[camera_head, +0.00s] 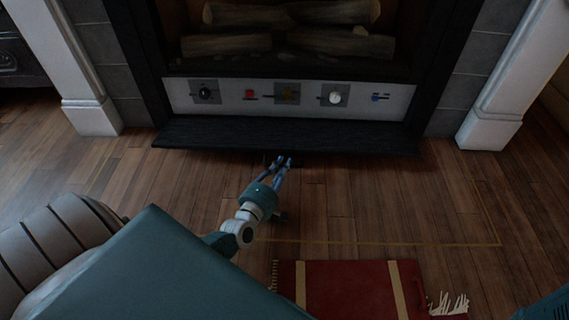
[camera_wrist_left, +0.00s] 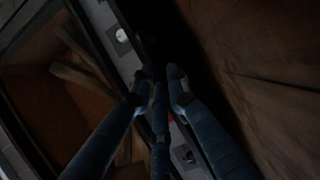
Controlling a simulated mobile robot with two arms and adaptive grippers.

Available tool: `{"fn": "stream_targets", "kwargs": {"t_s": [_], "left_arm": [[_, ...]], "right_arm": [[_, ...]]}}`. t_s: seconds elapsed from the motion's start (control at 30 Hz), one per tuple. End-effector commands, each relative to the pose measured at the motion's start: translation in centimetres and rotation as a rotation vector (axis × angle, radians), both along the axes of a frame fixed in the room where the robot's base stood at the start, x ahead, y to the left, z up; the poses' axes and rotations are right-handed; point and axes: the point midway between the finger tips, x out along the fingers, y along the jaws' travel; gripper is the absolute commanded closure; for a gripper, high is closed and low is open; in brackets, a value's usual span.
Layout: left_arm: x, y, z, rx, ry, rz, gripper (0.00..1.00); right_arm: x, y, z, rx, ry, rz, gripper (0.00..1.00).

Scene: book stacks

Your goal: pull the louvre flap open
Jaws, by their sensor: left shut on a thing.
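The louvre flap (camera_head: 340,137) is a long black panel below the control strip of the fireplace. In the head view it sticks out toward me, tilted down, its front edge just above the wooden floor. My left gripper (camera_head: 283,161) is at the middle of that front edge. In the left wrist view its fingers (camera_wrist_left: 160,82) are shut on the dark flap edge. The exact contact is hard to see in the shadow there. My right gripper is out of view.
Above the flap, a pale control panel (camera_head: 358,98) carries knobs, a red button and switches. Logs (camera_head: 335,43) lie in the firebox. White pillars (camera_head: 92,117) flank it. A red fringed rug (camera_head: 350,290) lies on the floor in front; bare floor is clear at the right.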

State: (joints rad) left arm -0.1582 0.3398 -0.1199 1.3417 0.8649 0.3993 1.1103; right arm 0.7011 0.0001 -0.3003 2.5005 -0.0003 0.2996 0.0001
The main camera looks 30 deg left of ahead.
Motion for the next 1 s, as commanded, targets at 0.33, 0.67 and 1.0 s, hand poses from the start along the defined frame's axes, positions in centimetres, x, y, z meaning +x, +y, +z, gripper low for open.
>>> {"fn": "stream_targets", "kwargs": {"t_s": [0.33,0.67,1.0], "left_arm": [[-0.1,0.3,-1.5,0.004,0.002,0.005,1.0],[-0.2,0.2,-1.9,0.001,0.008,0.003,1.0],[-0.2,-0.1,-2.0,-0.001,0.01,-0.002,0.65]], "right_arm": [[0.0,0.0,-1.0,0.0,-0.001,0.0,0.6],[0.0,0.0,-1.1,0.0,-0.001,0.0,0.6],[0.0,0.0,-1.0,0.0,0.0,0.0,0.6]]}}
